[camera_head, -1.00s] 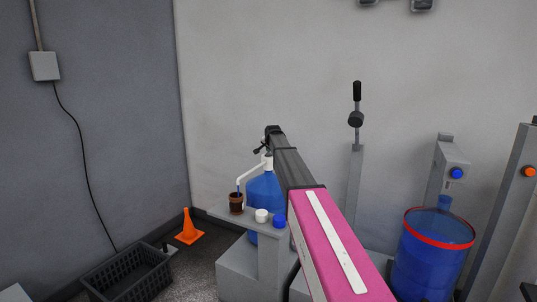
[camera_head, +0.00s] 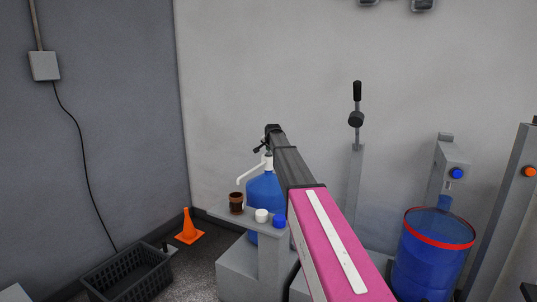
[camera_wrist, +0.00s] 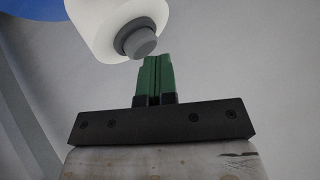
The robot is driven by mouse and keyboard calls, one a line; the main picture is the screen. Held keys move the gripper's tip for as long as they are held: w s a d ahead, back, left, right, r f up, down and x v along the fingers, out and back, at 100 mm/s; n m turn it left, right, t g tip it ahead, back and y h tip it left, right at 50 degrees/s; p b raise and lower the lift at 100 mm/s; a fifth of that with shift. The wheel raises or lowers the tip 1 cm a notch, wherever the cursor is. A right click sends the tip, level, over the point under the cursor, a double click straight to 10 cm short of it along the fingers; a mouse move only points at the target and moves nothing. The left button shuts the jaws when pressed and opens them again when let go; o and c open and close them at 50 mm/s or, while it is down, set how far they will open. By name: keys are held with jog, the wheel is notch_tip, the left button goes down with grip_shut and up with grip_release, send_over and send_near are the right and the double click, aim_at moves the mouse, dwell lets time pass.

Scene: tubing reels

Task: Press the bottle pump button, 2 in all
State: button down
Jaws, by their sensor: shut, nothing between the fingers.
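A blue bottle (camera_head: 263,187) stands behind a small grey shelf, with a white pump (camera_head: 267,161) on top and a white spout reaching left. A brown cup (camera_head: 236,203) sits under the spout's end; no stream shows between them. In the wrist view, the white pump head (camera_wrist: 105,22) carries a round grey button (camera_wrist: 139,43). My gripper (camera_wrist: 155,62) is shut and empty, its green fingertips close beside the button; I cannot tell if they touch. In the head view my gripper (camera_head: 261,148) is small and dark, just above the pump.
A lever post (camera_head: 355,180) and a blue barrel (camera_head: 430,265) stand right. An orange cone (camera_head: 188,228) and black crate (camera_head: 125,272) are on the floor left.

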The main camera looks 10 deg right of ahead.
aim_at(269, 153)
jog(key=shift+r, duration=0.5)
jog(key=shift+r, duration=0.1)
jog(key=shift+r, duration=2.5)
